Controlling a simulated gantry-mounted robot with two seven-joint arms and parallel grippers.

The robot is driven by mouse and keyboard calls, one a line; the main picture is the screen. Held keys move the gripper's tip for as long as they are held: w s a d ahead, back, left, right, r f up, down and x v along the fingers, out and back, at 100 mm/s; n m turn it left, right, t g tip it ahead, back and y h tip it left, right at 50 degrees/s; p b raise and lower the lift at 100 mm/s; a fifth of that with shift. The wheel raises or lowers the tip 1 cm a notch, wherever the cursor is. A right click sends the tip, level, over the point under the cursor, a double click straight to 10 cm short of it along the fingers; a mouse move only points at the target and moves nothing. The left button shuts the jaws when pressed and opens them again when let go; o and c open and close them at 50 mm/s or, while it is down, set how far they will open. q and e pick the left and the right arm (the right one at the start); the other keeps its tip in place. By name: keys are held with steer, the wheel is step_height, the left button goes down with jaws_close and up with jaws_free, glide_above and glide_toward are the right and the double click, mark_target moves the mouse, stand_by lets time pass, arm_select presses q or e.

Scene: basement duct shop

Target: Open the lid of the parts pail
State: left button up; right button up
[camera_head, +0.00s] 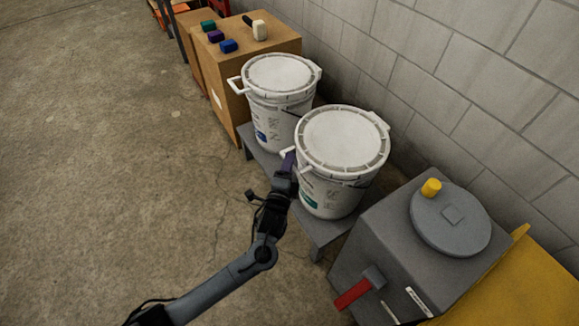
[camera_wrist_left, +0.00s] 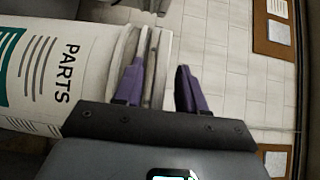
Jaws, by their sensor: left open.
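The parts pail (camera_head: 325,194) is the nearer white pail with a teal label, standing upright on a low grey bench. Its side reads PARTS in the left wrist view (camera_wrist_left: 75,70). Its white lid (camera_head: 345,138) sits flat and closed on top, with a tab on the left and another at the back right. My left gripper (camera_head: 289,160) is at the left side of the rim, by the left tab, which it partly hides. In the left wrist view its purple fingers (camera_wrist_left: 160,88) are apart, and the lid's rim edge (camera_wrist_left: 150,55) shows by the left finger. Contact cannot be told.
A second white pail (camera_head: 280,108) with a blue label and closed lid stands behind. Beyond it, a cardboard box (camera_head: 256,60) carries small coloured blocks. A grey machine (camera_head: 390,235) with a round top and red handle is at right. A block wall (camera_head: 445,70) runs behind. Floor at left is clear.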

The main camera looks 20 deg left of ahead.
arm_select(q)
steer(key=shift+w, duration=0.45)
jaws_close()
